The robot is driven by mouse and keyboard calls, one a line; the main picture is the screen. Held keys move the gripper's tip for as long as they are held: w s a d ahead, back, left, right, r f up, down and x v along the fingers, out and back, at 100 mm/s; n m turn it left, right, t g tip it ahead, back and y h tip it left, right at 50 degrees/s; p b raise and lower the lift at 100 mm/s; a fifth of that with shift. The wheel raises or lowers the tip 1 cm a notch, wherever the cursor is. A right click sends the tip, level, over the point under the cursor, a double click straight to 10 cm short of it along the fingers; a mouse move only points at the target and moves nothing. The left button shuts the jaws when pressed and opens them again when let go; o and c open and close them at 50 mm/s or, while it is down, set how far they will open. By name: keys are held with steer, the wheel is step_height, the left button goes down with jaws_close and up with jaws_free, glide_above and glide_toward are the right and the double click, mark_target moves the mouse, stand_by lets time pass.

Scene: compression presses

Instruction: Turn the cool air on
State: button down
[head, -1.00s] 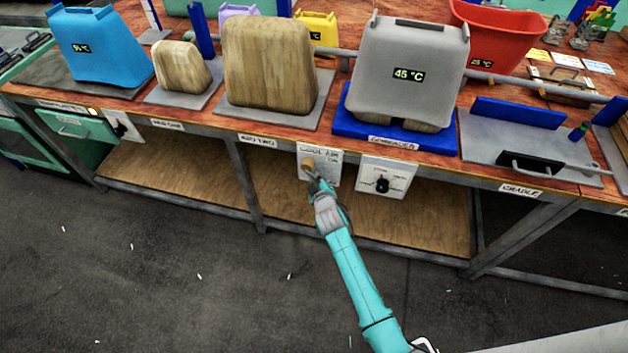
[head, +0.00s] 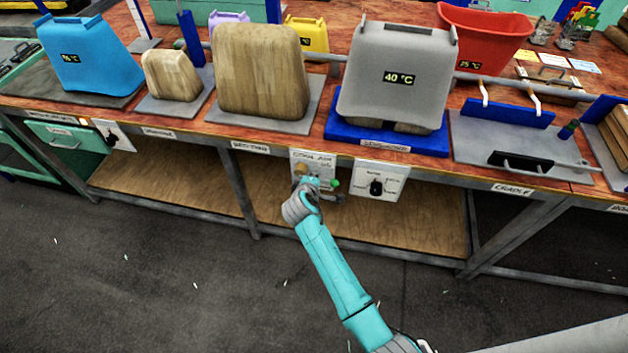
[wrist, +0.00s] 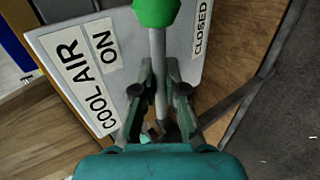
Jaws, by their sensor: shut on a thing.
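The cool air panel (head: 325,161) is a white plate on the bench front below the grey press. Its lever has a green knob (head: 335,184), which also shows at the top of the wrist view (wrist: 157,10). My gripper (head: 318,183) is at the panel. In the wrist view my gripper (wrist: 159,90) is shut on the lever's metal rod (wrist: 158,60), with a finger on either side below the knob. The rod lies between the ON label (wrist: 103,45) and the CLOSED label (wrist: 202,28). The lever's pivot is hidden by my gripper.
A selector panel (head: 393,170) with a black knob is just right of the cool air panel. Above, the grey press cover (head: 397,55) reads 40 °C on a blue base (head: 345,130).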

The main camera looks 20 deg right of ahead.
steer(key=shift+w+r, duration=0.1)
steer(key=shift+r, duration=0.15)
stand_by(0.3)
steer(key=c, duration=1.2)
jaws_free()
steer(key=shift+f, duration=0.1)
steer(key=v, duration=1.2)
steer(key=shift+a, duration=0.15)
steer(key=shift+w, duration=0.1)
